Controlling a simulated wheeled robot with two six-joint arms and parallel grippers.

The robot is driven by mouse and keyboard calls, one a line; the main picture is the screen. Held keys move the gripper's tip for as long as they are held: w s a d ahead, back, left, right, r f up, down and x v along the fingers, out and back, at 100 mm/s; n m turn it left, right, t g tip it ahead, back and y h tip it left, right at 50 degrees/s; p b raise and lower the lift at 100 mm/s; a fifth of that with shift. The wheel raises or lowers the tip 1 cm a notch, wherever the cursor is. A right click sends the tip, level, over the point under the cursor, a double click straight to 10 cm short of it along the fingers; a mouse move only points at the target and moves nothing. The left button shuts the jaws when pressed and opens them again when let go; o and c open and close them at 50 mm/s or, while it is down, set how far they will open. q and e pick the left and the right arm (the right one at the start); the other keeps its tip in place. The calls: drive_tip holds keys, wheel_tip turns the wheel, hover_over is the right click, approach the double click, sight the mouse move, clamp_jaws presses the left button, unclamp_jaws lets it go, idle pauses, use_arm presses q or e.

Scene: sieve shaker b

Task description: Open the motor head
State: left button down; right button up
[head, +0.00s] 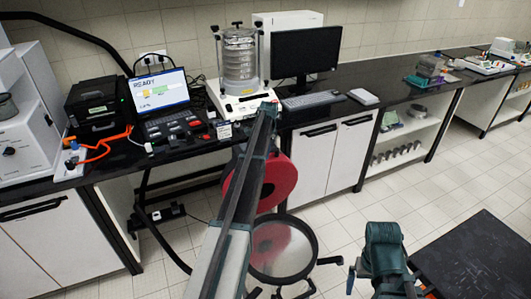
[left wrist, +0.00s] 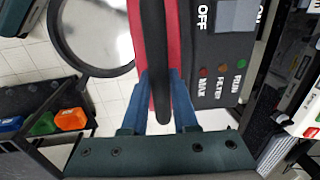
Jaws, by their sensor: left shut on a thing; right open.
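The red motor head (head: 278,180) stands tilted up on edge beside the round drum (head: 283,274), whose dark rim and pale, shiny opening are uncovered. In the left wrist view the motor head's panel (left wrist: 222,60) shows OFF, RUN, FILTER and MAX markings. My left gripper (left wrist: 161,85) is shut on the black handle (left wrist: 152,35) of the motor head, its blue fingers on either side. The drum opening (left wrist: 95,28) shows at upper left there. In the head view my left arm hides the handle and part of the motor head. My right gripper (head: 388,284) is open and empty, right of the drum.
A dark bench (head: 330,112) runs along the wall with a laptop (head: 160,90), sieve shaker (head: 240,60) and monitor (head: 306,52). White cabinets (head: 313,165) stand behind the motor head. A dark low surface (head: 480,255) lies at lower right. Tiled floor is clear between.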

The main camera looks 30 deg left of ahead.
use_arm(q)
drive_tip(key=shift+a, duration=0.15)
drive_tip(key=c, duration=0.7)
unclamp_jaws()
drive_tip(key=r+p, duration=0.4)
drive_tip(key=d+r+p, duration=0.1)
drive_tip(key=r+p, duration=0.4)
drive_tip(key=s+r+p, duration=0.1)
drive_tip(key=r+p, duration=0.3)
drive_tip(key=shift+s+d+r+p, duration=0.1)
drive_tip(key=shift+d+r+p, duration=0.2)
drive_tip(key=shift+r+p, duration=0.1)
drive_tip(key=shift+f, duration=0.1)
